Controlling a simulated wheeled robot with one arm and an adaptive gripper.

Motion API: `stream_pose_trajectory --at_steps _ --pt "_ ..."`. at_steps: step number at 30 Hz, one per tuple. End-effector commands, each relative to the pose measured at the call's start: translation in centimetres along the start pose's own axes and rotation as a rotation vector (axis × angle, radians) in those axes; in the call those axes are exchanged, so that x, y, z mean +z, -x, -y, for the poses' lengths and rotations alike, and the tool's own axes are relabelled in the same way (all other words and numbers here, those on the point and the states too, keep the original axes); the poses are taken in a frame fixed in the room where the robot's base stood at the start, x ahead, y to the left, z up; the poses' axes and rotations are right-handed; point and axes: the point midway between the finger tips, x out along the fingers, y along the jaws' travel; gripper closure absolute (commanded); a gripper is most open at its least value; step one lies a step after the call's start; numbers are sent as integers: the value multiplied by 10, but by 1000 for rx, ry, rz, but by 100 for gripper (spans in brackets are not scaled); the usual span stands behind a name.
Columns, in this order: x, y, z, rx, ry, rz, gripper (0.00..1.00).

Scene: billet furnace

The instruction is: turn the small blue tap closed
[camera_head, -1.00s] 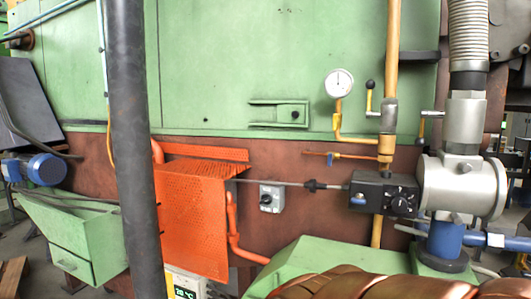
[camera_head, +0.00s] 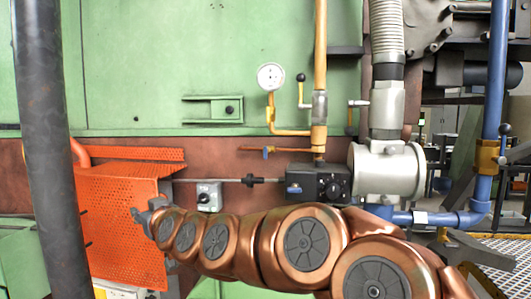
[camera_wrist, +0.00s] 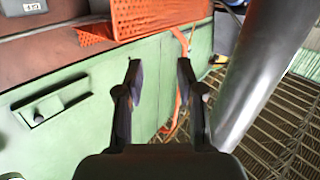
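The small blue tap (camera_head: 266,152) sits on a thin orange-yellow pipe, left of the thick yellow pipe and below the round gauge, in the head view. Which way its handle is turned is too small to tell. My gripper (camera_head: 146,214) is at the left in the head view, in front of the orange perforated guard, well left of and lower than the tap. In the wrist view my gripper (camera_wrist: 158,68) has its two fingers apart with nothing between them. The tap does not show in the wrist view.
A black control box (camera_head: 319,183) and a silver valve body (camera_head: 388,170) stand below and right of the tap. The gauge (camera_head: 271,76) is above it. The orange guard (camera_head: 122,220) and a dark column (camera_head: 48,150) are at the left.

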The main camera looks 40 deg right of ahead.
Motion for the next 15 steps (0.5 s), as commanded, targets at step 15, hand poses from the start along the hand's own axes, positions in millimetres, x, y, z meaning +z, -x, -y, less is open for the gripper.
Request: stream_pose_trajectory --at_steps 15 --pt "-56 45 -275 818 50 -402 62"
